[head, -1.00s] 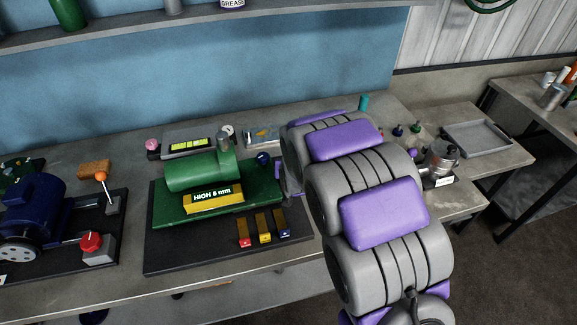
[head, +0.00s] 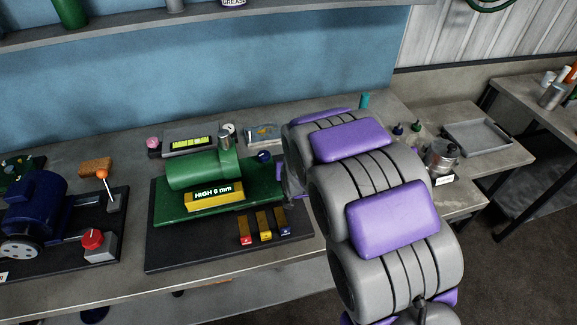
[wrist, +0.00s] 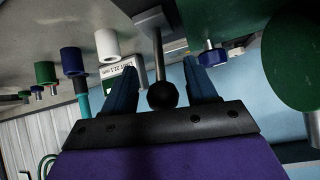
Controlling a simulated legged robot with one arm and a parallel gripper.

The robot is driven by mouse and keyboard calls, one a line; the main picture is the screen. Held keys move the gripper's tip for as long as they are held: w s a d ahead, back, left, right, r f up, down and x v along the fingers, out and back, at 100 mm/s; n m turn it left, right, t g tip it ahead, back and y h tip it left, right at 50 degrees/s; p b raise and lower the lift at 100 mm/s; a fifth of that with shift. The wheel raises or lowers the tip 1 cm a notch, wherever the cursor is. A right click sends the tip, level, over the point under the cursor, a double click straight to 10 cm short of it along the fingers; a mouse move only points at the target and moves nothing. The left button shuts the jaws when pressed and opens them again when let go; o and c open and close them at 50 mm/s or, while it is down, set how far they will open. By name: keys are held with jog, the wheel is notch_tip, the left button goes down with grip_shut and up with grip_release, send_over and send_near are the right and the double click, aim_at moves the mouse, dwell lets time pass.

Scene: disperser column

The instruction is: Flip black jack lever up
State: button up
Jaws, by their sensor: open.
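The black jack lever (wrist: 162,95) shows in the wrist view as a round black knob on a straight metal rod. My gripper (wrist: 160,68) is open, with its two dark blue fingers on either side of the rod and knob. The knob sits between the fingers, close to the gripper's dark front plate. I cannot tell whether it touches either finger. In the head view my own arm hides the gripper and the lever.
In the head view a green machine (head: 205,166) labelled "HIGH 8 mm" stands on the workbench (head: 265,262), left of my arm. A blue motor (head: 35,205) and a grey tray (head: 478,137) are farther out. The wrist view shows a large green cylinder (wrist: 300,62) at right.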

jog(key=b+v, duration=0.2)
jog(key=v, duration=1.3)
jog(key=shift+s+a, duration=0.2)
jog(key=shift+s, duration=0.05)
